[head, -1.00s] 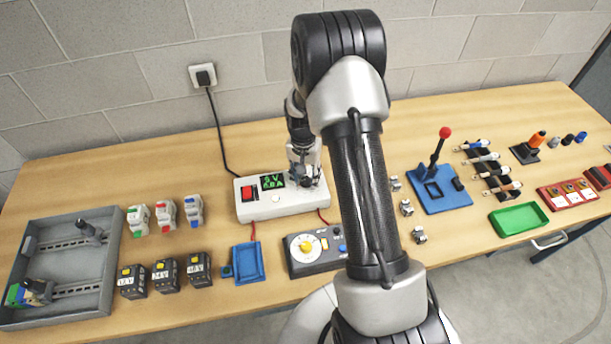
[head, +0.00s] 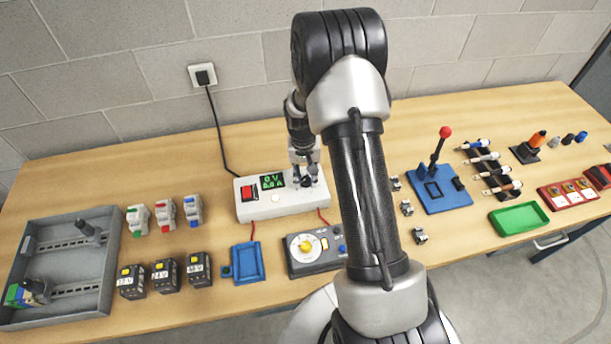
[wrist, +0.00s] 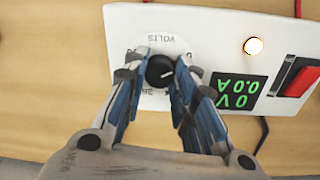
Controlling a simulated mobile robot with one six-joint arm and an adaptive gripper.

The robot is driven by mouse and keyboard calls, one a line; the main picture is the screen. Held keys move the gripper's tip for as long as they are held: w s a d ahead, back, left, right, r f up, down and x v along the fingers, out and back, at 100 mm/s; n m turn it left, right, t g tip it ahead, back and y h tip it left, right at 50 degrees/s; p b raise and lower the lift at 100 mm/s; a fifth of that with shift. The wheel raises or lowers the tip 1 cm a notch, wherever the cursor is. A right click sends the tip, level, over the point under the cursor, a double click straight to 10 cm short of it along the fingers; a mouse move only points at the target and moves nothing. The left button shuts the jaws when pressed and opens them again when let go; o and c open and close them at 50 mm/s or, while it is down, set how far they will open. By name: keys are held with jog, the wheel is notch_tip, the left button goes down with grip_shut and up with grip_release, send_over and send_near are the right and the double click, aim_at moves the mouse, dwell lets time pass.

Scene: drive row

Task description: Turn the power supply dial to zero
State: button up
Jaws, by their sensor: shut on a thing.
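The white power supply (head: 285,207) stands on the table below the wall socket. Its green display (head: 272,181) reads 0 V and 0.0 A, and it shows upside down in the wrist view (wrist: 239,92). The black dial (wrist: 160,71) with a white pointer line sits on a round white scale marked VOLTS (wrist: 162,42). My gripper (wrist: 159,76) is shut on the dial, one finger on each side.
A red switch (head: 247,192) and a lit round button (head: 276,198) are on the supply's face. A grey dial box (head: 300,262) and a blue tray (head: 247,262) stand in front. A blue lever stand (head: 440,196) is to the right.

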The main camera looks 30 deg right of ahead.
aim_at(304, 179)
jog(key=o, duration=1.1)
jog(key=shift+c, duration=0.2)
notch_tip(304, 179, up, 12)
jog(key=shift+a, duration=0.2)
jog(key=shift+w, duration=0.1)
